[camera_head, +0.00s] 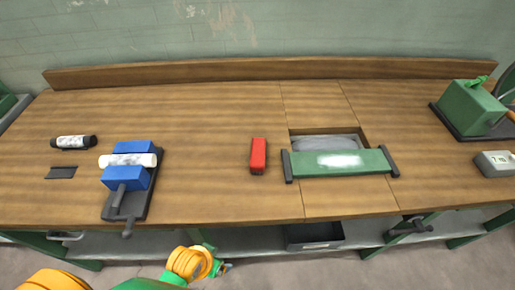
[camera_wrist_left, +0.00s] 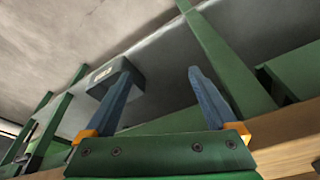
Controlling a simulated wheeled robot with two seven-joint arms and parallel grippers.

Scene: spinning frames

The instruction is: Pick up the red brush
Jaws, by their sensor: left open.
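The red brush (camera_head: 258,155) lies on the wooden workbench (camera_head: 215,190), near its middle, with its long side pointing away from me. My left arm comes in at the bottom left of the head view, in front of the bench's front edge and below the brush. Its fingertips are not clear there. In the left wrist view my left gripper (camera_wrist_left: 160,95) shows two blue fingers spread apart with nothing between them. The brush is not in the wrist view. My right gripper is not in either view.
A blue vise (camera_head: 128,178) holding a white cylinder stands left of the brush. A green roller frame (camera_head: 340,162) sits over a bench recess on the right. A green machine (camera_head: 470,108) stands at the far right. Bare wood surrounds the brush.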

